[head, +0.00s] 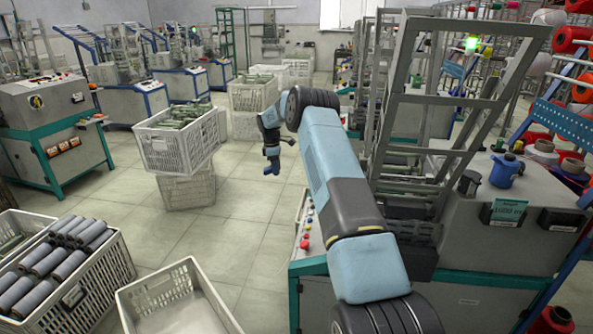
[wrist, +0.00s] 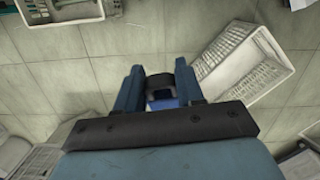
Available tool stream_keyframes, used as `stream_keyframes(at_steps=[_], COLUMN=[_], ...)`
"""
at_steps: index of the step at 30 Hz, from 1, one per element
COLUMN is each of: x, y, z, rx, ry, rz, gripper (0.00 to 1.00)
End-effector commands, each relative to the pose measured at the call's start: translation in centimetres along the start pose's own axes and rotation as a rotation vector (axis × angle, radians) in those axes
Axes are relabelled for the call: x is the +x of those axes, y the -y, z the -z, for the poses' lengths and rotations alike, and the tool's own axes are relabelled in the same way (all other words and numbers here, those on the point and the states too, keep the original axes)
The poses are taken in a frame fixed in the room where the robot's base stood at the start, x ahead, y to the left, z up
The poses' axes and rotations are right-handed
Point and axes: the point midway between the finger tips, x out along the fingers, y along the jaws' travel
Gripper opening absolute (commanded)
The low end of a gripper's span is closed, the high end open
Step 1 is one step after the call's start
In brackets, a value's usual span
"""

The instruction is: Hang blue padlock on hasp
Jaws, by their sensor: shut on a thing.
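My gripper (head: 272,167) hangs over the aisle floor, pointing down, with my arm reaching out from the lower right. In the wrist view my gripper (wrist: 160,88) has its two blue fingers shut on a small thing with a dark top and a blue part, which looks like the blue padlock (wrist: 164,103). Much of the padlock is hidden between the fingers, and its shackle cannot be made out. In the head view the padlock is too small to tell from the gripper. I cannot make out the hasp in either view.
A winding machine (head: 460,275) with a metal frame stands on the right, with a blue pot (head: 505,172) on top. Stacked white crates (head: 180,148) stand left of my gripper. A crate of grey bobbins (head: 95,282) and an empty crate (head: 155,283) are lower left. Aisle floor is clear.

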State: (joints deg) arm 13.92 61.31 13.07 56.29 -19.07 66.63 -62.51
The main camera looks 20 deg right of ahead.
Motion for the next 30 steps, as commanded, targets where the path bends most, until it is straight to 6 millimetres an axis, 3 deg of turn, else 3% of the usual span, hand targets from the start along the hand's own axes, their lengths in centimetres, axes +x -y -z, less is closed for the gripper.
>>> stream_keyframes(at_steps=[3,9,17,30], x=[2.1,4.0,5.0,9.4], y=[-2.5,-4.8,-5.4,-5.0], z=[-4.0,-8.1,-9.3,-10.7], rx=[0.059,0.117,0.132,0.130], ry=[-0.030,-0.061,-0.070,-0.070], rz=[0.007,0.010,0.011,0.012], gripper=[0.00,0.00,0.00,0.00])
